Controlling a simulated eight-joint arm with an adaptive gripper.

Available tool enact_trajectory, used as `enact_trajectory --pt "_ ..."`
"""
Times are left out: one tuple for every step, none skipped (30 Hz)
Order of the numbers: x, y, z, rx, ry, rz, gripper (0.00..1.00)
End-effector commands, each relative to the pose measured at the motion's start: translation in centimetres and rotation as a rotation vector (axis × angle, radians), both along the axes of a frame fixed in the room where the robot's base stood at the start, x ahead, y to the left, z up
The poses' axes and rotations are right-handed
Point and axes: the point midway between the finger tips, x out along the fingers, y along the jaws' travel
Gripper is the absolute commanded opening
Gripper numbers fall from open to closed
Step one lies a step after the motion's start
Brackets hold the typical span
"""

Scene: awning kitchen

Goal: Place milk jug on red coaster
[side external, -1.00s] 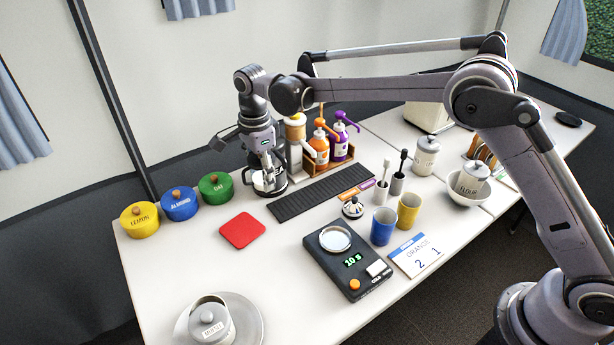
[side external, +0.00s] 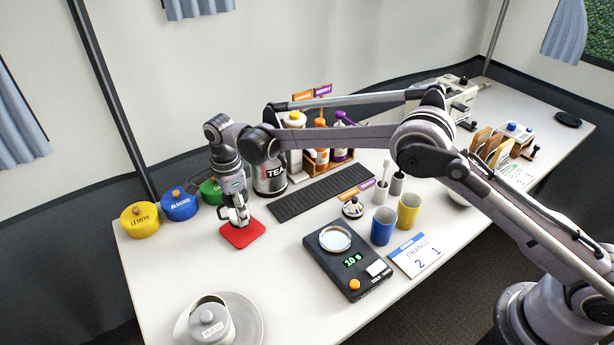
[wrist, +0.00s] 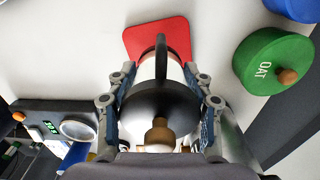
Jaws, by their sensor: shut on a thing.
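The milk jug (side external: 240,216) is pale with a dark handle and is mostly hidden by my gripper (side external: 235,211) in the side view. In the wrist view the jug (wrist: 173,72) sits between both fingers of my gripper (wrist: 159,80), with its dark handle toward the top of the picture. My gripper is shut on it. The red coaster (side external: 243,237) lies flat on the table directly below the jug and also shows in the wrist view (wrist: 138,33). The jug looks upright over the coaster. I cannot tell whether its base touches it.
Green (side external: 211,191), blue (side external: 180,206) and yellow (side external: 139,221) lidded pots stand to the left and behind. A dark mat (side external: 318,192) and scale (side external: 347,270) lie to the right. The table front of the coaster is clear.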

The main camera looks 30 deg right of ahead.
Motion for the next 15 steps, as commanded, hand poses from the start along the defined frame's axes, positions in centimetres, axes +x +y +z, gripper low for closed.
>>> enact_trajectory --pt "0.0 0.0 -0.7 0.0 0.0 0.0 0.11" --pt "0.0 0.0 -1.1 0.0 0.0 0.0 0.11" --pt "0.0 0.0 -1.6 0.0 0.0 0.0 0.11" --pt "0.0 0.0 -2.0 0.0 0.0 0.0 0.11" --pt "0.0 0.0 -2.4 0.0 0.0 0.0 0.11" --pt "0.0 0.0 -2.8 0.0 0.0 0.0 0.11" --pt "0.0 0.0 -2.9 0.0 0.0 0.0 0.11" --pt "0.0 0.0 -3.0 0.0 0.0 0.0 0.11" --pt "0.0 0.0 -3.0 0.0 0.0 0.0 0.11" --pt "0.0 0.0 -3.0 0.0 0.0 0.0 0.11" --pt "0.0 0.0 -3.0 0.0 0.0 0.0 0.11" --pt "0.0 0.0 -3.0 0.0 0.0 0.0 0.11" --pt "0.0 0.0 -3.0 0.0 0.0 0.0 0.11" --pt "0.0 0.0 -3.0 0.0 0.0 0.0 0.11" --pt "0.0 0.0 -3.1 0.0 0.0 0.0 0.11"
